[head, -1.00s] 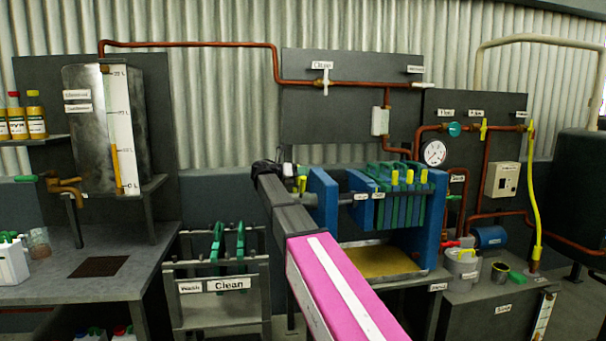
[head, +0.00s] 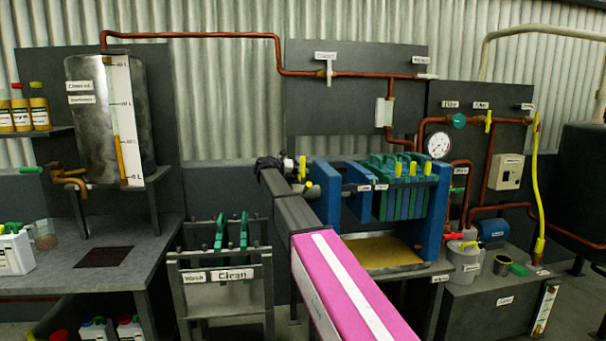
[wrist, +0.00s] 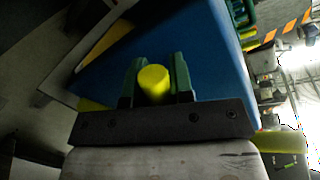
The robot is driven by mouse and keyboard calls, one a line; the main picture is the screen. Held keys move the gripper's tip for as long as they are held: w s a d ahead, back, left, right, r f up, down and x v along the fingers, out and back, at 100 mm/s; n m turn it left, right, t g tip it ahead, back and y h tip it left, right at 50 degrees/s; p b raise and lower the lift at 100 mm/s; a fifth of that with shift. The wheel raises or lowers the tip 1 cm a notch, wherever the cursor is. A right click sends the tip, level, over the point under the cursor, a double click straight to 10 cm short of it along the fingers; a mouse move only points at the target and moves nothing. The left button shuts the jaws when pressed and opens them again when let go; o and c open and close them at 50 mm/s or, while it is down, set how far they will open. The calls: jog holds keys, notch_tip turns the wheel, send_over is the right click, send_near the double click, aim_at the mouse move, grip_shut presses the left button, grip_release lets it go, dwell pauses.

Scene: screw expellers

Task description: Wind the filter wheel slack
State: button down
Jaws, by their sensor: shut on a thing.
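The filter press has blue end plates (head: 325,198) and several green plates (head: 405,196) between them. Its wheel is at the left end, mostly hidden behind my arm in the head view; a yellow part (head: 302,170) shows there. In the wrist view a round yellow knob (wrist: 154,79) sits between the two dark green fingers of my gripper (wrist: 156,72), which is shut on it. The blue end plate (wrist: 185,50) lies just beyond. In the head view my gripper (head: 292,176) is at the left end of the press, its fingers too small to make out.
A yellowish tray (head: 380,252) lies under the press. A rack labelled Clean (head: 222,275) holds green plates at the left of my arm. A grey bucket (head: 464,262) and copper pipes are at the right.

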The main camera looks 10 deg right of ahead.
jog(key=shift+f, duration=0.1)
dwell(0.3)
jog(key=c, duration=1)
grip_release()
jog(key=v, duration=1.1)
